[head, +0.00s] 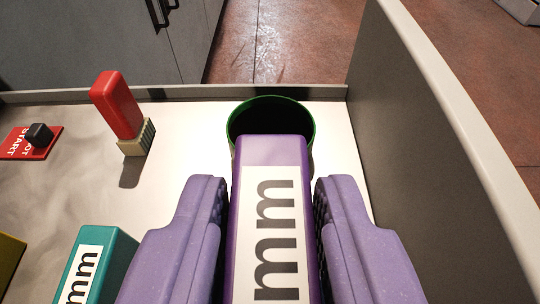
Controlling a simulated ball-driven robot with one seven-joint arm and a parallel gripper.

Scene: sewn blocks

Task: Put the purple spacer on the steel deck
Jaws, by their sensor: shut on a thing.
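The purple spacer (272,150) is a long block with a white label reading "mm". My gripper (270,210) has lavender padded fingers on both sides of the spacer and is shut on it. The spacer points away from me, and its far end overlaps the near side of a dark green round container (313,128) in the picture. I cannot tell whether the spacer touches the container. The pale surface (190,130) around them looks like the deck, but its steel is not certain from this view. The spacer's underside is hidden.
A teal block (115,250) with an "mm" label stands at lower left. A red block (117,104) on a beige base stands at back left, near a red plate with a black knob (38,135). A tall grey wall (430,170) bounds the right. A yellow corner shows far left.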

